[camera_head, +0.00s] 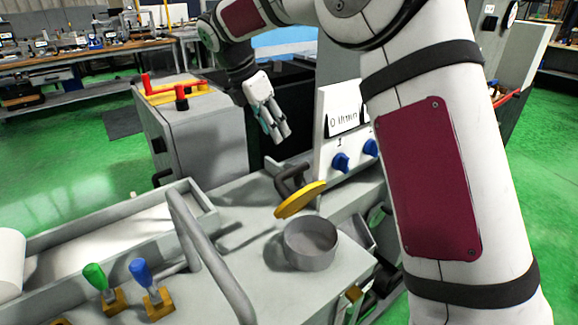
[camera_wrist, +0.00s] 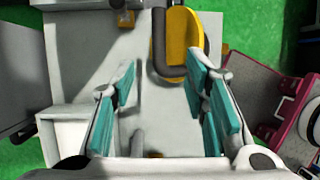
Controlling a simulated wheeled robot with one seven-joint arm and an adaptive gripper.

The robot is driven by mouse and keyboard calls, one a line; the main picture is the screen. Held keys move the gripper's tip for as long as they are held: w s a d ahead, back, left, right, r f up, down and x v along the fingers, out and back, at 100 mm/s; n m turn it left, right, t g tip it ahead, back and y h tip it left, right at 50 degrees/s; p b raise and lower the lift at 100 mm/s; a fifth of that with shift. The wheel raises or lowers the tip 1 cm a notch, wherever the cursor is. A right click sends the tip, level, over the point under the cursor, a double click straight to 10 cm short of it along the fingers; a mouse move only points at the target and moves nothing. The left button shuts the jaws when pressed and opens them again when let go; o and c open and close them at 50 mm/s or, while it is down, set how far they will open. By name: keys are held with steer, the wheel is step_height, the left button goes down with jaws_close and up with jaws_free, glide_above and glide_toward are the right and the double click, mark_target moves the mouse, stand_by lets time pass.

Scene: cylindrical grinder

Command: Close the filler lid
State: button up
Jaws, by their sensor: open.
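The filler lid (camera_head: 300,199) is a yellow disc standing tilted open at the back rim of a round grey filler opening (camera_head: 312,250). In the wrist view the yellow lid (camera_wrist: 188,42) shows at the top, just beyond the right fingertip. My gripper (camera_head: 279,136) hangs above and behind the lid, apart from it in the head view. In the wrist view my gripper (camera_wrist: 160,80) is open, with turquoise finger pads spread and nothing between them. The filler opening is not clear in the wrist view.
A dark curved bar (camera_head: 291,178) stands just behind the lid. A panel with blue knobs (camera_head: 341,162) stands to the right. A grey rail (camera_head: 205,255) and green and blue levers (camera_head: 140,272) lie at front left. My arm covers the right side.

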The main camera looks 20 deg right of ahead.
mark_target(292, 168)
steer(key=x, duration=1.4)
steer(key=shift+w+a, duration=0.1)
steer(key=shift+a, duration=0.05)
steer(key=shift+c, duration=0.5)
jaws_close()
